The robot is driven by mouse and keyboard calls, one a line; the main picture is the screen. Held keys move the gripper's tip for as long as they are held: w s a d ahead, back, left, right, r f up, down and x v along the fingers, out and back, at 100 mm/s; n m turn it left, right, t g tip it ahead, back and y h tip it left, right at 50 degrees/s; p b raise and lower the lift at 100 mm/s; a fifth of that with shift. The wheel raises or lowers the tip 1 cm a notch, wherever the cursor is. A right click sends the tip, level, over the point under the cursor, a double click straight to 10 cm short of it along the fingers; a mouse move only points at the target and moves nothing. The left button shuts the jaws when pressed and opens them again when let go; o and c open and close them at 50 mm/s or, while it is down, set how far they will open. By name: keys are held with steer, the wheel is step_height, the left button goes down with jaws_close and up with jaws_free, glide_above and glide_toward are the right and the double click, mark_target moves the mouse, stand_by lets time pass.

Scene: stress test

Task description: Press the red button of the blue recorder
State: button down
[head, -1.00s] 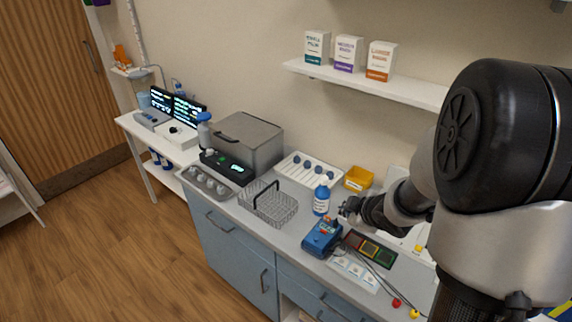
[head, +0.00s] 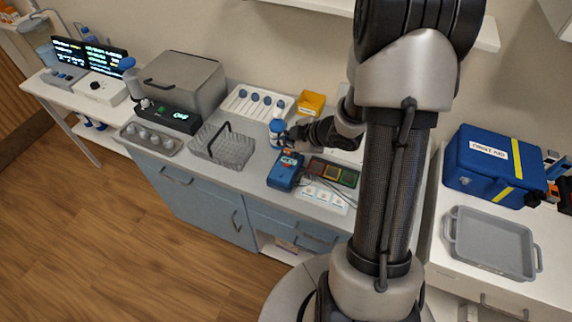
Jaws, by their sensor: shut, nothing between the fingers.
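The blue recorder (head: 284,172) lies on the counter near its front edge, with a cable running off to the right. A small orange-red spot shows near its top end; I cannot tell for certain whether this is the red button. My gripper (head: 285,138) is shut and empty. It appears just beyond the recorder's far end and seems to be above it. Its fingertips are small and dark here, and its exact height and any contact are unclear. A white and blue bottle (head: 277,128) stands right behind the fingertips, partly covered by them.
A wire basket (head: 223,147) stands left of the recorder. A coloured panel (head: 333,172) and a white card strip (head: 322,197) lie to its right. A yellow bin (head: 311,103) and a white rack (head: 258,104) are behind. A first aid box (head: 497,165) and grey tray (head: 490,243) stand far right.

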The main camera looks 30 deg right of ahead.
mark_target(285, 168)
step_height(285, 168, down, 8)
steer(key=b, duration=0.7)
steer(key=shift+f, duration=0.1)
steer(key=shift+f, duration=0.1)
stand_by(0.9)
steer(key=shift+f+b, duration=0.3)
steer(key=shift+b, duration=0.1)
steer(key=shift+f+b, duration=0.35)
steer(key=shift+f, duration=0.15)
stand_by(0.4)
steer(key=shift+r, duration=0.1)
steer(key=shift+r+p, duration=0.85)
steer(key=shift+p, duration=0.05)
steer(key=shift+r, duration=0.1)
step_height(285, 168, up, 5)
steer(key=p, duration=0.4)
steer(key=shift+p, duration=0.4)
steer(key=shift+w, duration=0.1)
